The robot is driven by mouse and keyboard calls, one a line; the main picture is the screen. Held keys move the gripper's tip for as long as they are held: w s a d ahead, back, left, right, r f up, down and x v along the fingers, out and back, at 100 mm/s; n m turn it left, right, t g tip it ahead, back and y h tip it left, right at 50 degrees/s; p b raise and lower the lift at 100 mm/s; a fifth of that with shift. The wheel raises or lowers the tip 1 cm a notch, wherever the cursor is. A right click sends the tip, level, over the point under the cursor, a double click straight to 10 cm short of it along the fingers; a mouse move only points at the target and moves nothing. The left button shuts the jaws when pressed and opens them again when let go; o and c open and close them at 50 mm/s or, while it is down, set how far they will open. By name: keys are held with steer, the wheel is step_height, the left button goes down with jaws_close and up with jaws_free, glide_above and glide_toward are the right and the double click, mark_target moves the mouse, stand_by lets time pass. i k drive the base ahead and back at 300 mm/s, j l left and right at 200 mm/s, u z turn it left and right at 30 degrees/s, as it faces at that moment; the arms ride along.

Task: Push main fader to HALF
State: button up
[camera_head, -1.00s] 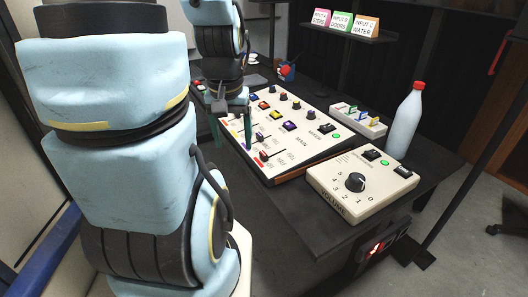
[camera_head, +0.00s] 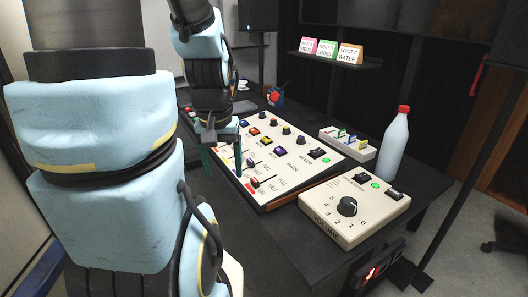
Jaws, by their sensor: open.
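The mixer (camera_head: 314,173) is a white sloping panel with coloured buttons, dark knobs and short fader slots, in the middle of the head view. The main fader (camera_head: 255,182) seems to be the nearest slider, by the MAIN print and the small FULL and HALF labels; its cap sits toward the left part of its slot. Another fader cap (camera_head: 251,163) is just behind it. My gripper (camera_head: 222,160) is open, with two green fingers pointing down at the mixer's left edge, left of the fader caps. I cannot tell whether a finger touches the panel.
A cream volume box (camera_head: 325,215) with a black dial stands right of the mixer. A white bottle with a red cap (camera_head: 394,145) and a small switch box (camera_head: 345,144) are behind. Input cards (camera_head: 328,50) stand on a back shelf. Dark table is bare in front.

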mark_target(254, 182)
steer(key=i+j, duration=0.15)
steer(key=j, duration=0.25)
steer(key=i+j, duration=0.15)
steer(key=j, duration=0.2)
steer(key=i+j, duration=0.15)
steer(key=j, duration=0.25)
